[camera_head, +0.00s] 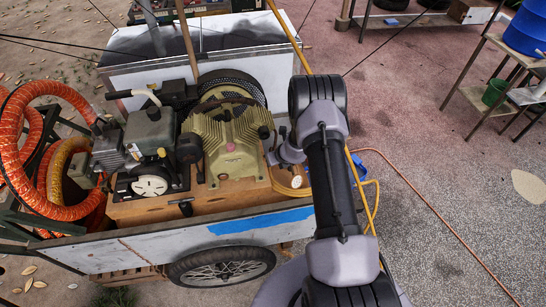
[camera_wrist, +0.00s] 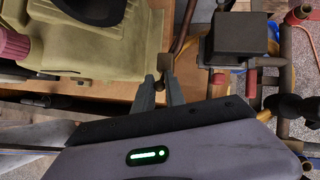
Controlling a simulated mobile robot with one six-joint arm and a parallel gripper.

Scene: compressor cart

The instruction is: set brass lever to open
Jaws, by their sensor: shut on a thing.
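In the wrist view, my gripper (camera_wrist: 160,85) reaches up to the edge of the olive-green compressor. Its two grey fingers are close together at a small brass-coloured piece (camera_wrist: 165,62), which looks like the end of the brass lever. The fingers are shut on it. Most of the lever and its pivot are hidden or too small to make out, so its exact angle cannot be told. In the head view, my gripper (camera_head: 273,157) is at the right side of the compressor (camera_head: 230,145), and my forearm hides part of that area.
The compressor stands on a wooden base in a white cart (camera_head: 180,240). Orange hose (camera_head: 70,212) coils at the left. In the wrist view, a dark box (camera_wrist: 240,38) and pipes stand close right of my fingers. Paved floor at the right is mostly clear.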

